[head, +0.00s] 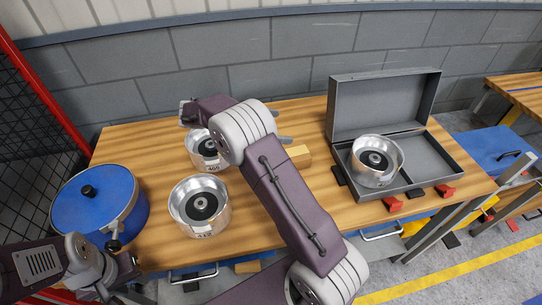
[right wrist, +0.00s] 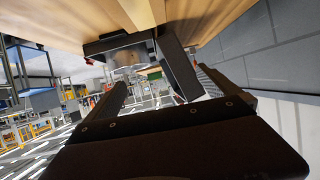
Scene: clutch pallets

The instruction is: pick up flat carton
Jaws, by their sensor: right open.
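The flat carton (head: 299,156) is a small tan box lying on the wooden table, left of the open grey case. In the right wrist view, a tan box (right wrist: 143,12) shows at the top edge, just past the fingers. My right gripper (head: 284,140) is mostly hidden behind its own arm, with its fingertips close to the carton's upper left side. In the right wrist view the fingers (right wrist: 146,65) are apart with nothing between them. My left gripper (head: 122,255) is at the table's front left beside the blue pot, and its jaw gap is unclear.
The open grey case (head: 385,105) holds a metal housing (head: 376,161). Two more metal housings (head: 200,206) (head: 203,148) stand on the table, the farther one partly behind my right arm. A blue lidded pot (head: 98,202) is at left. A grey block wall (head: 230,50) stands behind.

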